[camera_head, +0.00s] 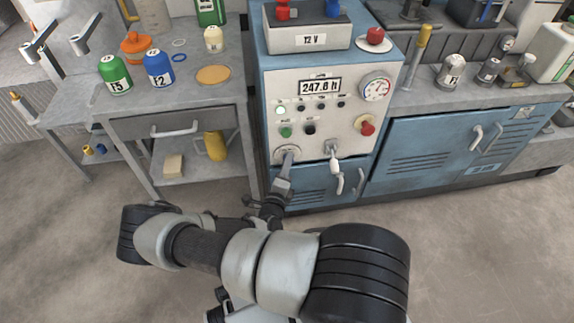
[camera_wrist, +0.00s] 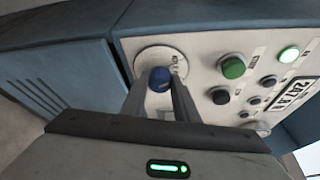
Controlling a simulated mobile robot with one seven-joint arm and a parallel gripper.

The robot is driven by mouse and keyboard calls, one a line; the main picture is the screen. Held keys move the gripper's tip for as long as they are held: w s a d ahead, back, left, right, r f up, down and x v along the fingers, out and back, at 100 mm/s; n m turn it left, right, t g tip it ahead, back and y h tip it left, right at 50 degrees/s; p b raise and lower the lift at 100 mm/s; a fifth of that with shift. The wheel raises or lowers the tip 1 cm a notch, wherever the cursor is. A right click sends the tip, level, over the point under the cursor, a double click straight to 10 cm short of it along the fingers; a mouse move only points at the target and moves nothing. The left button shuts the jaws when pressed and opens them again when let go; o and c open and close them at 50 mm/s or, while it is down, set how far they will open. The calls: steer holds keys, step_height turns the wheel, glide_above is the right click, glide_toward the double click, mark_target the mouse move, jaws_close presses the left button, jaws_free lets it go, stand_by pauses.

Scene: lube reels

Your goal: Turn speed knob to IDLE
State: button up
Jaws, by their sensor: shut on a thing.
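The speed knob (camera_wrist: 160,78) is blue and sits on a round pale dial plate with small markings in the wrist view. My gripper (camera_wrist: 160,91) has one finger on each side of the knob and is shut on it. The dial's lettering is too small and partly covered, so I cannot tell the setting. In the head view the dial plate (camera_head: 280,158) is at the lower left of the cream control panel (camera_head: 345,118). My gripper (camera_head: 286,165) reaches it from below and hides the knob there.
A green button (camera_wrist: 232,67), a black button (camera_wrist: 220,95) and a lit green lamp (camera_wrist: 289,54) are near the knob. A white-handled lever (camera_head: 334,162) and a red knob (camera_head: 367,128) are to its right. A steel bench (camera_head: 215,98) stands left; the floor in front is clear.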

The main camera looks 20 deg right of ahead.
steer(key=o, duration=1.1)
steer(key=shift+c, duration=0.2)
steer(key=p+v, duration=0.3)
steer(key=v, duration=1.4)
steer(key=shift+s+a, duration=0.15)
steer(key=shift+s, duration=0.05)
steer(key=shift+r, duration=0.15)
